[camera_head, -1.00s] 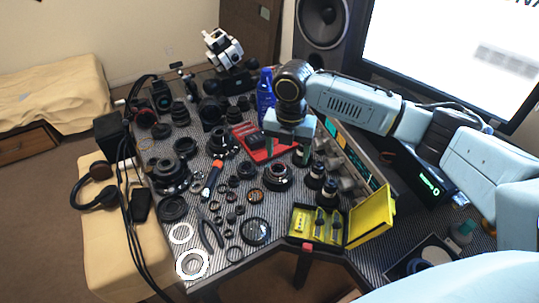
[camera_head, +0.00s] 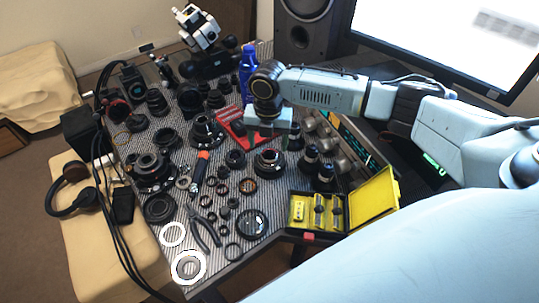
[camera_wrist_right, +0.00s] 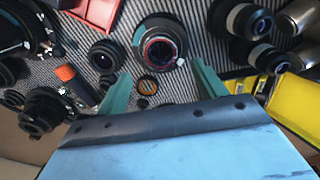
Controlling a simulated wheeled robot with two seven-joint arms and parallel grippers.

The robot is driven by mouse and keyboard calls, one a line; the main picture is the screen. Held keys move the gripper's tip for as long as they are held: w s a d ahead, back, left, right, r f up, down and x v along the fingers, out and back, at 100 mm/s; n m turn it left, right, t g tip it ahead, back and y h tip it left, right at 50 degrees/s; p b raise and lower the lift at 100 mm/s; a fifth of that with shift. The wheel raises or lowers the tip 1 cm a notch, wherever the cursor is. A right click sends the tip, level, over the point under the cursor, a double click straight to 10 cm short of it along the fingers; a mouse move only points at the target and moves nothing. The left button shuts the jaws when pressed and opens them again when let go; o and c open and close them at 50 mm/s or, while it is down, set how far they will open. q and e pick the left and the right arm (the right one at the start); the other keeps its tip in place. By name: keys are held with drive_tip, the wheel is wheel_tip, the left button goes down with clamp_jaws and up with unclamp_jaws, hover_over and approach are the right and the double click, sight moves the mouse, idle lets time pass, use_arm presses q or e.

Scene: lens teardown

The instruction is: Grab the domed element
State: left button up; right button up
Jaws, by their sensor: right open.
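My right gripper (camera_head: 268,138) is open and empty above the table, near a red tray. In the right wrist view its two green fingers (camera_wrist_right: 161,82) stand well apart. Between and beyond them are a black lens barrel with a reddish ring (camera_wrist_right: 160,50) and a small amber-rimmed element (camera_wrist_right: 147,86). The lens barrel also shows in the head view (camera_head: 269,162). A large dark-rimmed glass disc (camera_head: 252,224) lies near the table's front edge. I cannot tell which piece is the domed element. My left gripper is out of view.
An open yellow case (camera_head: 330,228) stands at the front right. The red tray (camera_head: 230,122), a blue bottle (camera_head: 247,75), pliers (camera_head: 205,232) and white rings (camera_head: 188,266) lie around many lens parts. The patterned table (camera_head: 225,268) is crowded.

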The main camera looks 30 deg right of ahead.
sight(269, 154)
wheel_tip(269, 154, down, 4)
drive_tip(key=shift+d+f+b, duration=0.1)
drive_tip(key=shift+b, duration=0.25)
drive_tip(key=c, duration=1.1)
